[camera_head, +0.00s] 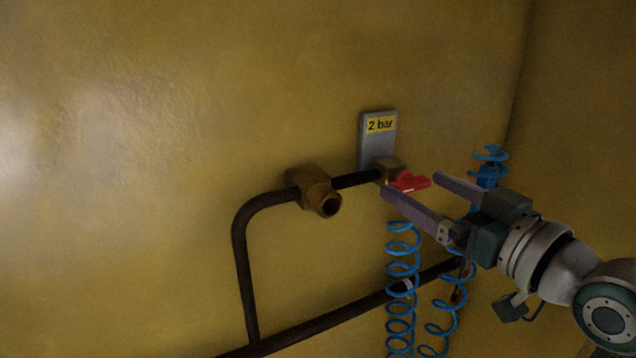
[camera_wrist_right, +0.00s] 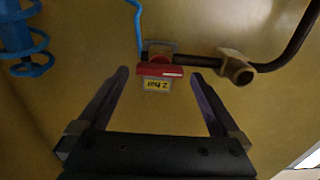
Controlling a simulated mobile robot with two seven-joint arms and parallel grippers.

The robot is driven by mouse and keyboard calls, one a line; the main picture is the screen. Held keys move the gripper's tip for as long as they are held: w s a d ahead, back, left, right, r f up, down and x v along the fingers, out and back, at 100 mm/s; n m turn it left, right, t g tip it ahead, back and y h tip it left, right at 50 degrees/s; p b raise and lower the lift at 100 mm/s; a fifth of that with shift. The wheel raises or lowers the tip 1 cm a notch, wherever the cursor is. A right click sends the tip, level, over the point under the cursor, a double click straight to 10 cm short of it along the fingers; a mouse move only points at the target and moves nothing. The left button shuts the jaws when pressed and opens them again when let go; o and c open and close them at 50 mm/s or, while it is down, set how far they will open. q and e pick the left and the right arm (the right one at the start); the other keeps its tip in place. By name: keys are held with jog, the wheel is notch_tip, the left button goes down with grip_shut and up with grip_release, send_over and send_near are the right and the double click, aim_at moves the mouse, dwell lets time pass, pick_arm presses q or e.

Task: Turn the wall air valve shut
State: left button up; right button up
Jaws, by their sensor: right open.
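The wall air valve has a red handle (camera_head: 410,182) on a brass body (camera_head: 388,168), set on a dark pipe below a grey plate with a yellow "2 bar" label (camera_head: 381,125). In the right wrist view the red handle (camera_wrist_right: 160,70) lies crosswise ahead of the fingers. My right gripper (camera_head: 412,184) is open, with one finger on each side of the handle in the head view. The fingertips are close to the handle, and I see no clear contact. My left gripper is not in view.
A brass pipe fitting (camera_head: 318,192) sticks out left of the valve; it also shows in the wrist view (camera_wrist_right: 236,68). Blue coiled hoses (camera_head: 403,270) hang below the valve and behind my right gripper. A dark pipe (camera_head: 330,318) runs low along the yellow wall. The wall at left is bare.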

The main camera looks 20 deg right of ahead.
jog(key=shift+w, duration=0.6)
jog(key=c, duration=1.3)
